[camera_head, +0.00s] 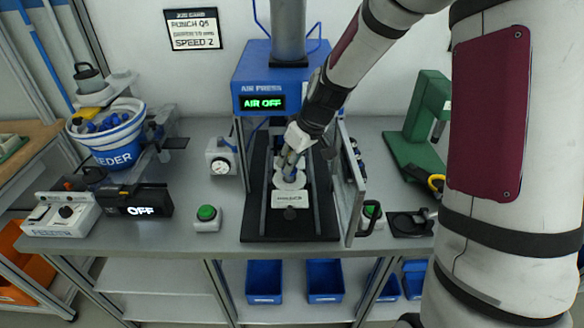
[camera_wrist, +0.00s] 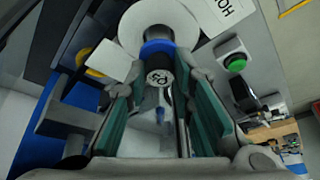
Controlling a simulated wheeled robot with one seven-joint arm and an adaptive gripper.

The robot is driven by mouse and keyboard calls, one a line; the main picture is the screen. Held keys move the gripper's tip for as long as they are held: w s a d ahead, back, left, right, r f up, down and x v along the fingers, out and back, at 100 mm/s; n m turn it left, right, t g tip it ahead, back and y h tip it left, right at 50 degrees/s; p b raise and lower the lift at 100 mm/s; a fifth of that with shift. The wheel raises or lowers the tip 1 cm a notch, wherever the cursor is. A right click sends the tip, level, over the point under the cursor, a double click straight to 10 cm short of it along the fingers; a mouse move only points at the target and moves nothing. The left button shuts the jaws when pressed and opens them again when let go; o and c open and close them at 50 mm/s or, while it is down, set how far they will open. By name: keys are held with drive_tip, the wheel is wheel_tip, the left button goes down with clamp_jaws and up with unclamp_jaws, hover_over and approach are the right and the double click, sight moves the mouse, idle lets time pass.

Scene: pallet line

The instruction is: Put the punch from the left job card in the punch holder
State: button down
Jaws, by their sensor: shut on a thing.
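My gripper (camera_head: 291,160) is inside the air press, low over the white round punch holder (camera_head: 290,181). It is shut on a punch, which shows between the teal finger pads in the wrist view (camera_wrist: 160,77). The punch has a dark end with a white mark, too small to read surely, and a blue collar. The pale disc of the holder (camera_wrist: 172,14) lies just beyond the collar in the wrist view. I cannot tell whether the punch is seated in it. The job card (camera_head: 193,29) on the wall reads punch Q5 and speed 2.
The air press (camera_head: 283,80) shows AIR OFF, and its clear door (camera_head: 352,190) stands open at the right. A dial gauge (camera_head: 220,160) and a green button (camera_head: 207,213) are to the left. The feeder bowl (camera_head: 105,135) is further left. A green hand press (camera_head: 425,120) stands at the right.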

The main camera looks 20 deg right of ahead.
drive_tip(key=shift+f, duration=1.2)
drive_tip(key=c, duration=1.4)
unclamp_jaws()
drive_tip(key=shift+f, duration=0.1)
drive_tip(key=v, duration=1.1)
drive_tip(key=s+a+r+m, duration=0.1)
drive_tip(key=s+r, duration=0.3)
drive_tip(key=s, duration=0.4)
drive_tip(key=s+r+m+t+h, duration=0.1)
drive_tip(key=s+r, duration=0.3)
drive_tip(key=s, duration=0.4)
drive_tip(key=s+a+r+m+h, duration=0.1)
drive_tip(key=s+r+m, duration=0.2)
drive_tip(key=s, duration=0.6)
wheel_tip(320, 180, up, 2)
drive_tip(key=shift+a+r+t, duration=0.1)
drive_tip(key=shift+a+t, duration=0.2)
drive_tip(key=shift+a, duration=0.05)
